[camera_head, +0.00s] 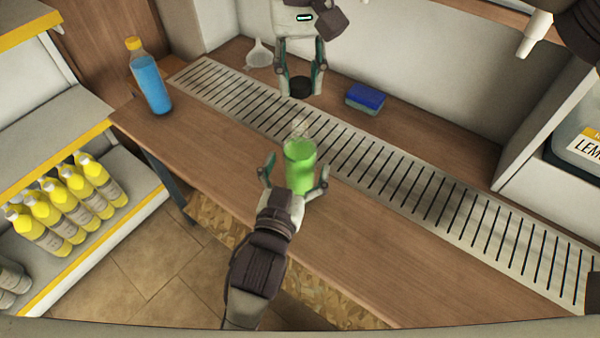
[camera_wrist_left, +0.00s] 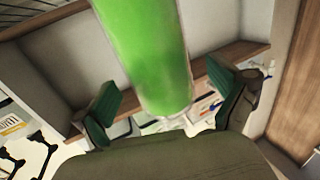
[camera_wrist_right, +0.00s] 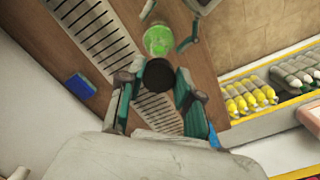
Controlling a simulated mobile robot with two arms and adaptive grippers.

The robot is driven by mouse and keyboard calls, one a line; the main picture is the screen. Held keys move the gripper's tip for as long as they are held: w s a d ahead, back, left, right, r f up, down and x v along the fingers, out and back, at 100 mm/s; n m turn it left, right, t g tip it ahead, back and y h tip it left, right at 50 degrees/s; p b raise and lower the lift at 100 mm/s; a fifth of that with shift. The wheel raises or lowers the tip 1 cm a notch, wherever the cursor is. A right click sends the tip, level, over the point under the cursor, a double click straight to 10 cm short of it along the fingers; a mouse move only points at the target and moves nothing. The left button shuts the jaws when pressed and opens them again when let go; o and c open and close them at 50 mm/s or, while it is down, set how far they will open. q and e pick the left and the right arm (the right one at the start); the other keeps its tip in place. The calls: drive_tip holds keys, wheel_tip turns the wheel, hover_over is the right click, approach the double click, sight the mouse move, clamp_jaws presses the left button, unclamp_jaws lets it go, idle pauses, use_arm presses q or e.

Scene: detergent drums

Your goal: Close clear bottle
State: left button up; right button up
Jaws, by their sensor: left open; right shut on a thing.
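A clear bottle (camera_head: 300,166) with green liquid stands on the wooden counter beside the metal grate. It has no cap on its neck, and it also shows in the left wrist view (camera_wrist_left: 148,55) and the right wrist view (camera_wrist_right: 158,39). My left gripper (camera_head: 297,176) is open, with its fingers on either side of the bottle; I see a gap around it. My right gripper (camera_head: 301,90) is shut on a black cap (camera_head: 300,87), held above the grate and behind the bottle. The cap also shows between the fingers in the right wrist view (camera_wrist_right: 159,74).
A blue bottle with a yellow cap (camera_head: 149,78) stands at the counter's left end. A white funnel (camera_head: 259,54) and a blue sponge (camera_head: 366,98) lie behind the slotted grate (camera_head: 420,190). Yellow bottles (camera_head: 70,205) fill a shelf at left. The counter's right front is clear.

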use_arm(q)
drive_tip(key=shift+x, duration=0.85)
drive_tip(key=c, duration=1.8)
use_arm(e)
hover_over(300, 139)
drive_tip(key=w, duration=0.1)
drive_tip(key=shift+f, duration=2.45)
drive_tip(key=shift+f, duration=0.9)
use_arm(q)
clamp_jaws()
use_arm(e)
drive_tip(key=shift+f, duration=0.6)
